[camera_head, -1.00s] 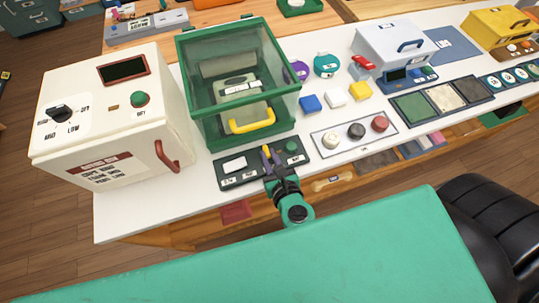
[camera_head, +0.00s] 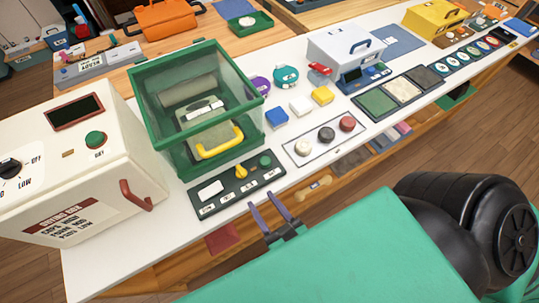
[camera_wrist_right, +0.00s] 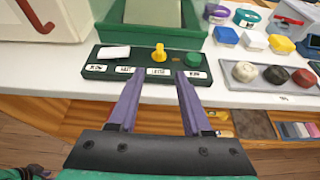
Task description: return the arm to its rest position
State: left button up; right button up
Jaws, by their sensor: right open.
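My right gripper (camera_head: 262,202) is open and empty, with its two purple fingers apart. It is in front of the table's front edge, just short of the dark green control panel (camera_head: 212,207) and apart from it. In the right wrist view the fingers (camera_wrist_right: 158,80) point at the panel (camera_wrist_right: 107,66), with its yellow knob (camera_wrist_right: 159,53) visible between and beyond the tips. The knob (camera_head: 241,171) stands clear of the gripper in the head view. My left gripper is not in view.
A cream drying box (camera_head: 120,150) with a red handle stands at the left. A green glass-sided case (camera_head: 143,119) is behind the panel. Shelves with samples (camera_head: 400,129) are below the tabletop.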

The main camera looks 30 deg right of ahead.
jog(key=v, duration=0.2)
jog(key=shift+s+r, duration=0.2)
jog(key=shift+s, duration=0.1)
